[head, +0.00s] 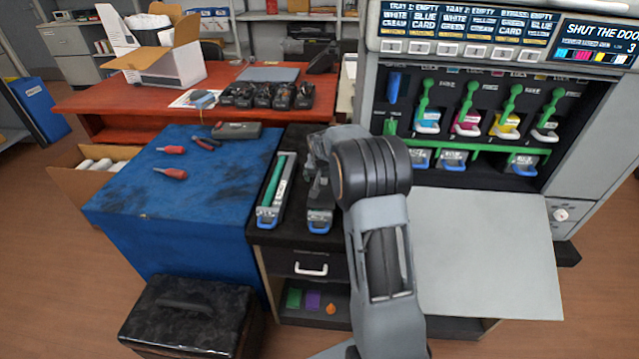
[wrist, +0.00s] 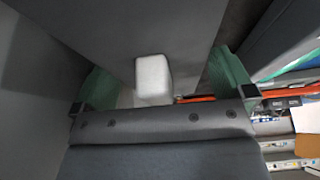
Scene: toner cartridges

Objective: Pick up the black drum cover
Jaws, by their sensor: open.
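A long dark unit with a blue front handle (head: 320,222) lies on the black cabinet top; it may be the black drum cover, but my arm hides its far part. To its left lies a similar long unit with a green roller and a blue handle (head: 276,195). My gripper (head: 318,175) is over the far part of the dark unit; I cannot tell if they touch. In the wrist view my gripper (wrist: 160,88) is open, with greenish fingers at either side. A pale block (wrist: 153,80) and large grey surfaces fill the space between and beyond them.
The open printer (head: 470,160) stands at right, with its grey door (head: 490,250) folded down. A blue-topped table (head: 200,185) at left holds screwdrivers, pliers and a dark case. A red desk (head: 100,105) stands behind. A black box (head: 187,315) sits on the floor in front.

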